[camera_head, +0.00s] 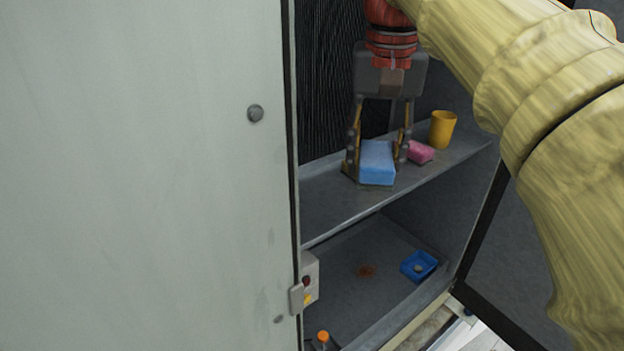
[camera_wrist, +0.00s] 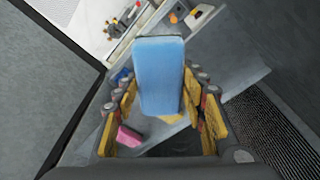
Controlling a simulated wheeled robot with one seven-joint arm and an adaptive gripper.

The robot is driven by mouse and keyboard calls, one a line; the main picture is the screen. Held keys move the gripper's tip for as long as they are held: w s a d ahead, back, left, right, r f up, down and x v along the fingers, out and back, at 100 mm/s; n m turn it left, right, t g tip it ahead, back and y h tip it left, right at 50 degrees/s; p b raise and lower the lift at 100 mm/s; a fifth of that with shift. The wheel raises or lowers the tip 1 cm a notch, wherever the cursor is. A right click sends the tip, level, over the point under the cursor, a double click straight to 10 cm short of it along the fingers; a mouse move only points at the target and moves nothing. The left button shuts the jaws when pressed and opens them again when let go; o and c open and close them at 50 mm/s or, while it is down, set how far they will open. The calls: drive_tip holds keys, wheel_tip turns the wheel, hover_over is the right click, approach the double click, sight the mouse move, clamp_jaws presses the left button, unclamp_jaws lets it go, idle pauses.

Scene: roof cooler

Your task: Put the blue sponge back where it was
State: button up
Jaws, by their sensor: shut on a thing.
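The blue sponge (camera_head: 377,164) is between the two fingers of my gripper (camera_head: 376,168) in the head view, at the upper shelf of the cabinet. My gripper points down and is shut on the sponge. In the wrist view the blue sponge (camera_wrist: 160,75) stands out lengthwise between the yellow finger pads of my gripper (camera_wrist: 165,105). I cannot tell whether the sponge touches the shelf or hangs just above it.
A pink sponge (camera_head: 421,152) lies close right of my gripper on the upper shelf (camera_head: 325,212), with a yellow cup (camera_head: 442,129) beyond it. The lower shelf holds a blue tray (camera_head: 419,266) and a reddish stain (camera_head: 366,271). A grey panel (camera_head: 150,180) fills the left.

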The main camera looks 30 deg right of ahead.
drive_tip(key=p, duration=0.2)
approach(324, 193)
drive_tip(key=s+r, duration=0.3)
drive_tip(key=s, duration=0.1)
drive_tip(key=w+f, duration=0.2)
drive_tip(key=f, duration=0.1)
drive_tip(key=w+f, duration=0.1)
drive_tip(key=shift+w+d+f+p, duration=0.15)
drive_tip(key=shift+d+p, duration=0.2)
drive_tip(key=shift+w+f, duration=0.4)
drive_tip(key=shift+f, duration=0.05)
drive_tip(key=f, duration=0.1)
drive_tip(key=f+p, duration=0.1)
drive_tip(key=f, duration=0.1)
drive_tip(key=shift+w, duration=0.35)
drive_tip(key=shift+s+f, duration=0.1)
drive_tip(key=shift+f, duration=0.35)
drive_tip(key=shift+f, duration=0.1)
drive_tip(key=o, duration=0.9)
drive_tip(key=shift+o, duration=0.6)
